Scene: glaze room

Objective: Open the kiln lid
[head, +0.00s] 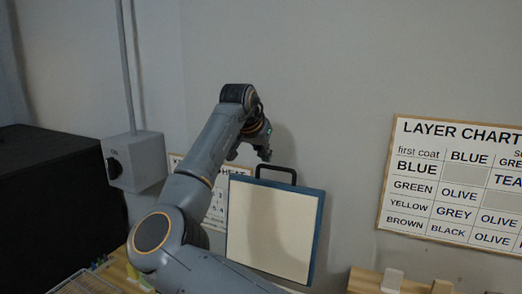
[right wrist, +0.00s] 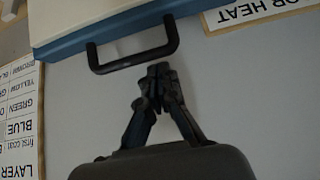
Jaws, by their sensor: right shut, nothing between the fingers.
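The kiln lid (head: 265,228) stands upright in the head view, its cream inner face toward me and its blue rim around it. Its black handle (head: 276,170) sticks up from the top edge. The kiln body below is out of view. My right gripper (head: 264,154) is beside and a little above the handle, shut and empty. In the right wrist view the shut fingertips (right wrist: 158,72) are close to the handle (right wrist: 140,62) but not around it; the lid (right wrist: 115,28) shows behind. I cannot tell whether they touch. My left gripper is not in view.
A grey switch box (head: 146,160) with a black knob hangs on the wall at left. A large black block (head: 50,190) fills the far left. A partly hidden poster (head: 217,208) is behind my arm. A layer chart (head: 450,185) hangs at right. Wooden items (head: 365,281) stand at lower right.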

